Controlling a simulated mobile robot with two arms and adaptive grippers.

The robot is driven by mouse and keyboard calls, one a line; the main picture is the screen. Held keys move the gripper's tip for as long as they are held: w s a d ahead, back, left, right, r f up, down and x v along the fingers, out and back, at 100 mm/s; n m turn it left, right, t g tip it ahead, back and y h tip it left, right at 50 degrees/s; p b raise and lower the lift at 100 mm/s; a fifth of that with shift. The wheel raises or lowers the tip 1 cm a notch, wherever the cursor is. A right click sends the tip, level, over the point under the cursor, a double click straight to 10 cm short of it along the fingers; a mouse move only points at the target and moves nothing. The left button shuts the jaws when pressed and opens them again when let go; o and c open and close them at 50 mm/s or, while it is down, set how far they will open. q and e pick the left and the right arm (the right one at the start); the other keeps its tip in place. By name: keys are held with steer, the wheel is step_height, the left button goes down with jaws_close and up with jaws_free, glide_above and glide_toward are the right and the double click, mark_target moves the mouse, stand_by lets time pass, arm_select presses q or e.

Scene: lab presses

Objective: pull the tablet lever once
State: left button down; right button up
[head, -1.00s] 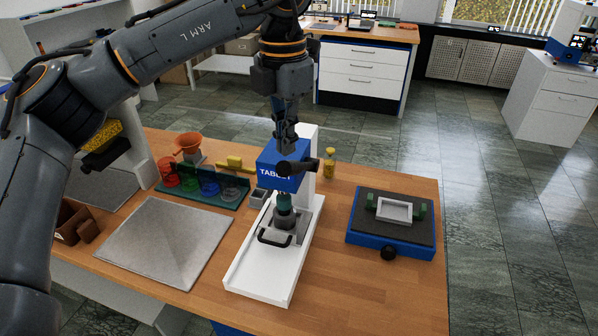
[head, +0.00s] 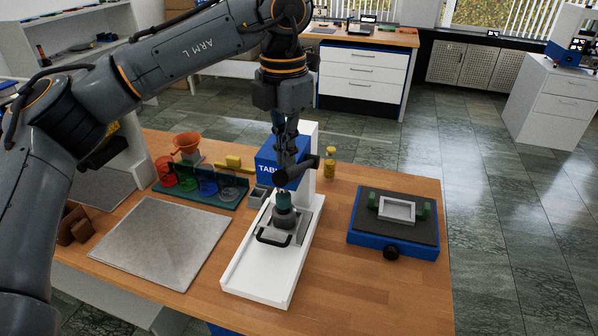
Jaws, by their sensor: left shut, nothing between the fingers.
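The tablet press (head: 255,270) stands on the wooden table with a white base and column. Its blue head (head: 267,172) carries a partly covered white label. The dark lever (head: 299,172) sticks out in front of the head, with a thick round grip. My left gripper (head: 289,158) points down from above, shut and empty, at the lever in front of the blue head. Its fingertips overlap the lever in the picture; I cannot tell whether they touch it. Below the head are a green-and-grey punch (head: 284,212) and a black handle. My right gripper is out of view.
A blue-framed platform (head: 394,229) with a white tray is at right. A grey mat (head: 160,240) lies at left. Behind it a green rack (head: 204,193) holds coloured cups, near an orange funnel. A small yellow bottle (head: 330,163) stands beside the column.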

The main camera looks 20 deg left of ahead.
arm_select(q)
steer(key=shift+f+b, duration=4.7)
steer(key=shift+f, duration=1.75)
step_height(320, 180, up, 22)
steer(key=p, duration=1.5)
steer(key=shift+p, duration=0.4)
